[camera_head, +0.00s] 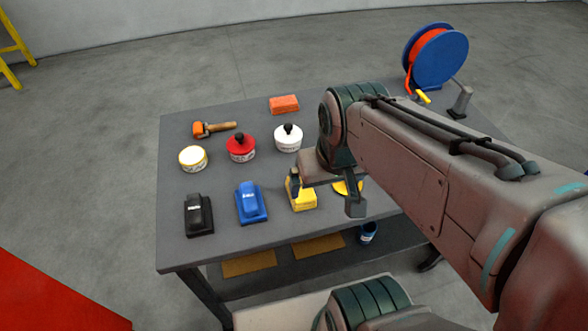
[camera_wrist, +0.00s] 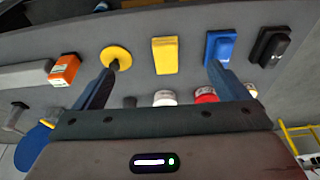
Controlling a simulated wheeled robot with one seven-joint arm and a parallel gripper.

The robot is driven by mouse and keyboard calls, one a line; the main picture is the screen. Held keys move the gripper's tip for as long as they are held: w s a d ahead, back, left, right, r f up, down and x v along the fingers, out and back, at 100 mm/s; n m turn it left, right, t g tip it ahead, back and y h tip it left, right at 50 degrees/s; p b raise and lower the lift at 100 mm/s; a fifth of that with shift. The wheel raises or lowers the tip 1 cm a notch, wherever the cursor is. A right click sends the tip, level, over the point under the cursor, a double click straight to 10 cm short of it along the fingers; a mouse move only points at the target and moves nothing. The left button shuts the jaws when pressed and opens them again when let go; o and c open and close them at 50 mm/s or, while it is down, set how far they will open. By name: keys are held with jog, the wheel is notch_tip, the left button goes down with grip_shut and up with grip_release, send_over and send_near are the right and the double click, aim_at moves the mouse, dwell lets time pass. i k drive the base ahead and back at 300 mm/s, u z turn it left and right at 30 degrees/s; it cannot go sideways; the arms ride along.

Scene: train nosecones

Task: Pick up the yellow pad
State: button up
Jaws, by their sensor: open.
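The yellow pad (camera_head: 304,199) is a block on the grey table, right of the blue pad (camera_head: 251,203) and the black pad (camera_head: 199,215). In the head view my gripper partly covers it. In the wrist view the yellow pad (camera_wrist: 165,55) shows whole, between the lines of my two fingers. My gripper (camera_head: 325,192) is open and empty, with its fingers wide apart. In the wrist view my gripper (camera_wrist: 163,68) has one finger toward the yellow disc (camera_wrist: 116,57) and the other toward the blue pad (camera_wrist: 219,47). Its height above the table is hard to tell.
A red-lidded tub (camera_head: 241,148), a white tub (camera_head: 288,138) and a yellow-rimmed tin (camera_head: 193,159) stand behind the pads. An orange block (camera_head: 284,105) and a wooden-handled tool (camera_head: 214,128) lie farther back. A blue reel (camera_head: 440,57) stands at the far right.

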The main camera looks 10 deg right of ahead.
aim_at(307, 200)
jog(key=u, duration=2.6)
jog(key=k, duration=1.05)
jog(key=z, duration=1.9)
jog(key=i, duration=0.5)
jog(key=u, duration=0.05)
